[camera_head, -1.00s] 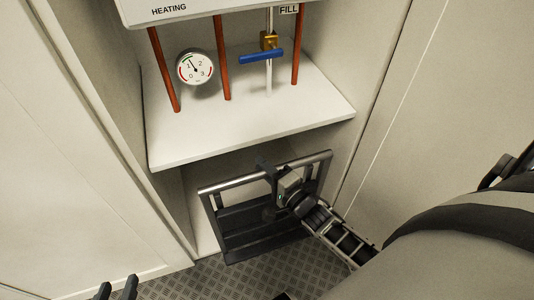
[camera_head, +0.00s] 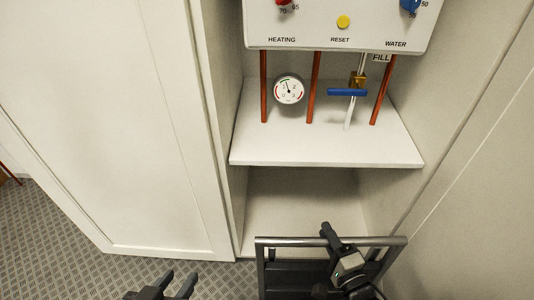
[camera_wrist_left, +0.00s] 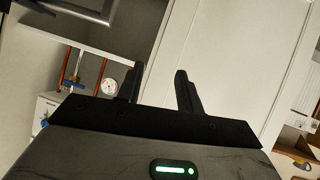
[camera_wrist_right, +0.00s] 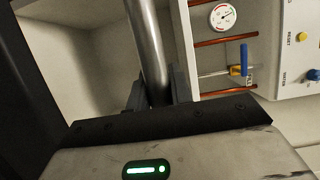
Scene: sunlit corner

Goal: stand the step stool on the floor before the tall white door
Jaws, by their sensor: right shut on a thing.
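The step stool (camera_head: 279,274), dark with a grey metal top bar, is at the bottom of the head view, its lower part cut off. My right gripper (camera_head: 336,244) is shut on its top bar. The bar (camera_wrist_right: 147,45) runs between the fingers in the right wrist view. Whether the stool touches the floor is hidden. The tall white door (camera_head: 115,120) stands at the left, above the patterned floor (camera_head: 70,235). My left gripper (camera_head: 179,280) is open and empty, low in front of the door. The door also shows beyond its fingers in the left wrist view (camera_wrist_left: 225,60).
A cupboard recess with a white shelf (camera_head: 325,150) stands behind the stool. Above it are red pipes, a gauge (camera_head: 289,89), a blue-handled valve (camera_head: 347,92) and a heating unit (camera_head: 340,25). A pale wall panel (camera_head: 480,190) closes the right. Floor before the door looks clear.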

